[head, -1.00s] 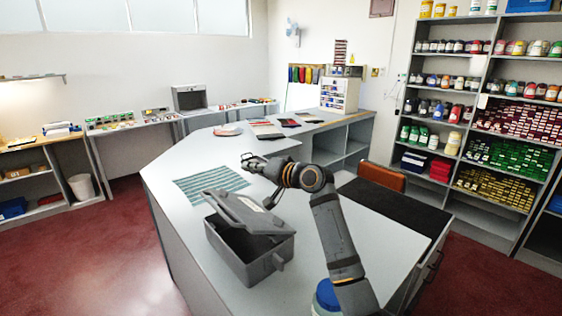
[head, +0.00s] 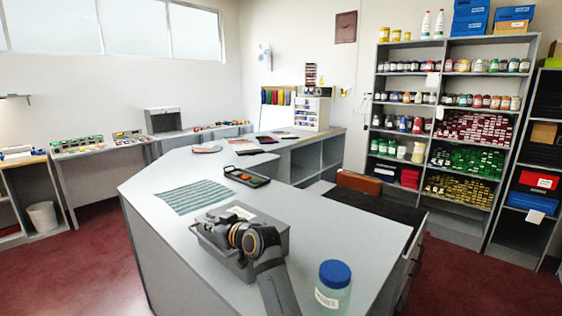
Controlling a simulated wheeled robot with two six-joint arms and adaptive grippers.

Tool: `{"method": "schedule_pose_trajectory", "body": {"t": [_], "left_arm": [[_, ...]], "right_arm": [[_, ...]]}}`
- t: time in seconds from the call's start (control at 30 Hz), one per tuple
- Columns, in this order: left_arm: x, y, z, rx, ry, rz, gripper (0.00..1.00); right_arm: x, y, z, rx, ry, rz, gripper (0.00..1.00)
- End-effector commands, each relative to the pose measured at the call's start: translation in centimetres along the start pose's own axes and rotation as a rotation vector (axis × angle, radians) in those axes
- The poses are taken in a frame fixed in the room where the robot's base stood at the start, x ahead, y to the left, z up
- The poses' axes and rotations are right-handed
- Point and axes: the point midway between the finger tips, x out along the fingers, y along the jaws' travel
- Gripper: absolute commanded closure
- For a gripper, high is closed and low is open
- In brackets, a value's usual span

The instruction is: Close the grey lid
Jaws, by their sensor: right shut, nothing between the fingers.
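The grey lid (head: 262,217) lies low over the grey box (head: 275,246) on the counter, with a white label on its top. It looks about level. My arm covers much of the lid and the box front, so I cannot tell whether the lid is fully down. My right gripper (head: 203,223) is shut and empty, at the left part of the lid. It is at or just above the lid; contact is not clear. My left gripper is not in view.
A jar with a blue cap (head: 334,274) stands right of the box. A striped cloth (head: 194,196) and a dark tray with coloured pieces (head: 247,177) lie behind it. The counter right of the box is partly clear.

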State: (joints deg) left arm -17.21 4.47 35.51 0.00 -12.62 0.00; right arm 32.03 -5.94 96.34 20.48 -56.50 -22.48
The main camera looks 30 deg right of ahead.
Motion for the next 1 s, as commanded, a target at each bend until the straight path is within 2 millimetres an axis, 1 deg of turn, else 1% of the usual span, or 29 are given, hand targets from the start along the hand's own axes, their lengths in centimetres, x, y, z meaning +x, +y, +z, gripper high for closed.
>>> {"method": "schedule_pose_trajectory", "body": {"t": [0.03,0.13,0.3,0.53,1.0], "left_arm": [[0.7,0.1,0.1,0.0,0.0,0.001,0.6],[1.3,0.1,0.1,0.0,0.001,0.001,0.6],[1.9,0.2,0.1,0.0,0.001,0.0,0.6],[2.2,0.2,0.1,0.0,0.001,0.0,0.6],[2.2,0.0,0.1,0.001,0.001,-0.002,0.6]], "right_arm": [[0.3,-0.2,1.2,-0.025,-0.002,0.006,1.0],[0.6,-0.3,2.2,-0.076,0.0,0.019,1.0],[0.9,-0.3,3.7,-0.072,-0.001,0.018,1.0],[1.1,-0.3,4.5,-0.071,-0.001,0.018,1.0],[1.2,-0.3,4.9,-0.068,-0.008,0.016,1.0]]}}
